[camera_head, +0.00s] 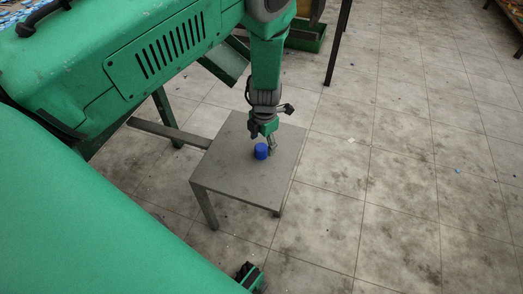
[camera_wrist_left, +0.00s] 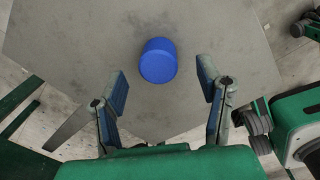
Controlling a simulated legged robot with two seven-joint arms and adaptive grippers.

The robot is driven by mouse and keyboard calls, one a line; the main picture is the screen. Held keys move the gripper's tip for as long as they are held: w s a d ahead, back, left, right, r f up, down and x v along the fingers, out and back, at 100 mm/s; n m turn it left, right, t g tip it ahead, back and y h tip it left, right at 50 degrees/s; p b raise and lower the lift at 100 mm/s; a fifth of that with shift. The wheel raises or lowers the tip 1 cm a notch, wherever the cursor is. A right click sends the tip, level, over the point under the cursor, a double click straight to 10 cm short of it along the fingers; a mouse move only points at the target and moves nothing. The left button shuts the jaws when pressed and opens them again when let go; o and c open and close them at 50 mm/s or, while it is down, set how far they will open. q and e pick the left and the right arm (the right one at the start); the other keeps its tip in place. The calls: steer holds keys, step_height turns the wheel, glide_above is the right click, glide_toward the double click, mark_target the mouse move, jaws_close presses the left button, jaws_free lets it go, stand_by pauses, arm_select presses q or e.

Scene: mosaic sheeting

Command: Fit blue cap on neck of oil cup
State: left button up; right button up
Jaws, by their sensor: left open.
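The blue cap (camera_head: 261,151) stands on a small grey metal table. In the left wrist view the cap (camera_wrist_left: 158,60) is a plain blue cylinder on the grey tabletop. My left gripper (camera_head: 265,138) hangs over the table from above, at the cap. In the left wrist view my left gripper (camera_wrist_left: 160,66) is open, with a blue-padded finger on each side of the cap. A gap shows between the cap and each finger. The height of the fingertips over the tabletop is hard to tell. No oil cup or neck can be made out.
The grey table (camera_head: 224,168) is otherwise bare in the head view. A grey bar (camera_head: 168,133) runs to its left side. A dark post (camera_head: 338,45) and a green tray (camera_head: 306,38) stand behind. Open tiled floor (camera_head: 400,180) lies to the right.

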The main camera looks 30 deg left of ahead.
mark_target(263, 146)
arm_select(q)
steer(key=f+b, duration=0.1)
steer(key=f, duration=0.1)
steer(key=f+b, duration=0.1)
steer(key=f, duration=0.1)
steer(key=shift+w+a+f, duration=0.1)
steer(key=shift+w+f, duration=0.05)
steer(key=shift+w, duration=0.05)
steer(key=shift+a+f, duration=0.1)
steer(key=shift+f, duration=0.25)
steer(key=c, duration=1.1)
